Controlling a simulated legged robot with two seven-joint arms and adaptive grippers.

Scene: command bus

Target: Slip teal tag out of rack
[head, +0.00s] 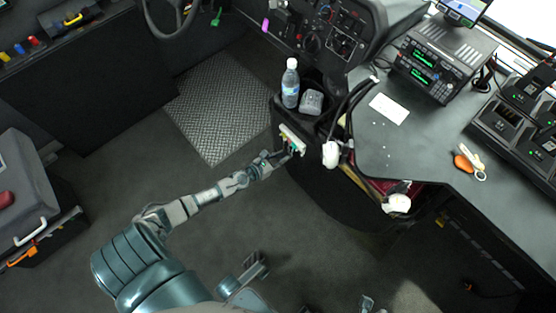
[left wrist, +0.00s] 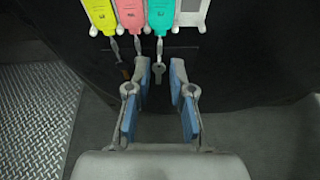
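The teal tag (left wrist: 161,15) hangs in a white rack (left wrist: 193,12) at the top of the left wrist view, right of a pink tag (left wrist: 131,15) and a yellow tag (left wrist: 98,15). A key (left wrist: 158,68) hangs below the teal tag. My left gripper (left wrist: 160,66) is open, its blue-padded fingers below the tag, with the key showing between the fingertips. I see no contact with the tag. In the head view, my left gripper (head: 290,150) is close up to the white rack (head: 291,134) on the dark console side. I cannot make out my right gripper.
A water bottle (head: 290,84) and a grey item (head: 311,102) stand on the console above the rack. White handsets (head: 331,154) and cables hang to the right. A desk (head: 420,145) with a radio fills the right.

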